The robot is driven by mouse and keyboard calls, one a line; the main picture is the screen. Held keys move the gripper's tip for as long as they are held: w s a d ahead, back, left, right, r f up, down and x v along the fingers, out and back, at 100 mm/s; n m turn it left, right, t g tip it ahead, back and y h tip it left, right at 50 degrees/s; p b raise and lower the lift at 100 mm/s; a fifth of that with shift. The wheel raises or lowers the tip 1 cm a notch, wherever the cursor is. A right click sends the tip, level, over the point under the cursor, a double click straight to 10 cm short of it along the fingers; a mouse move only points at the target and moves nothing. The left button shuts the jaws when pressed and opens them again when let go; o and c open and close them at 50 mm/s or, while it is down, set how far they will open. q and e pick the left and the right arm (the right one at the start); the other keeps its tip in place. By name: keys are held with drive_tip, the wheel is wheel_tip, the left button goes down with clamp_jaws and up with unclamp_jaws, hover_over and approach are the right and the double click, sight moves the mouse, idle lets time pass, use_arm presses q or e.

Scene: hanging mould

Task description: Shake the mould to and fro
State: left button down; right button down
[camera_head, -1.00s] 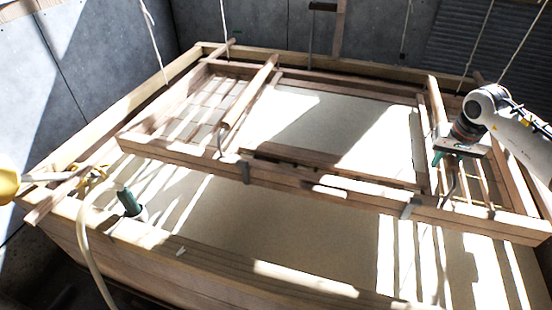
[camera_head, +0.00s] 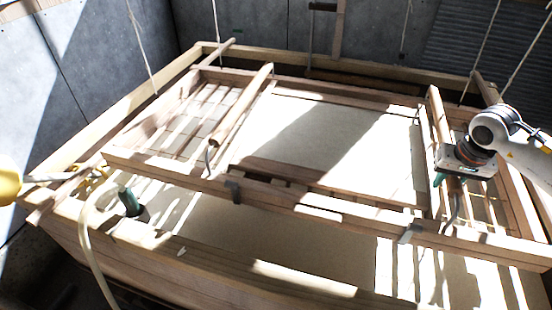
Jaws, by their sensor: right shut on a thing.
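The mould (camera_head: 300,203) is a wide wooden frame with a pale sheet (camera_head: 330,135) in its middle and slatted sections at both sides. It hangs from ropes (camera_head: 143,47) over a large wooden vat (camera_head: 200,262). My right gripper (camera_head: 445,182) comes in from the right and is shut on a lengthwise wooden bar (camera_head: 434,115) of the mould, right of the sheet. Its white arm and wrist hide part of the bar and of the right slats. My left gripper is not in view.
A green-topped object (camera_head: 130,200) stands at the vat's near left rim, beside a pale hose (camera_head: 87,230). A yellow round object (camera_head: 8,180) is at the left edge. Grey wall panels (camera_head: 95,45) enclose the back and left.

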drive_tip(key=shift+w+f, duration=0.1)
drive_tip(key=shift+w, duration=0.05)
drive_tip(key=w, duration=0.2)
drive_tip(key=w+d, duration=0.1)
drive_tip(key=w, duration=0.5)
drive_tip(key=shift+d+b, duration=0.35)
drive_tip(key=shift+d, duration=0.05)
drive_tip(key=shift+s, duration=0.3)
drive_tip(key=s, duration=0.2)
drive_tip(key=s+a, duration=0.1)
drive_tip(key=s, duration=0.2)
drive_tip(key=s+p, duration=0.1)
drive_tip(key=s, duration=0.1)
drive_tip(key=shift+s+a, duration=0.35)
drive_tip(key=shift+a, duration=0.05)
drive_tip(key=shift+w, duration=0.1)
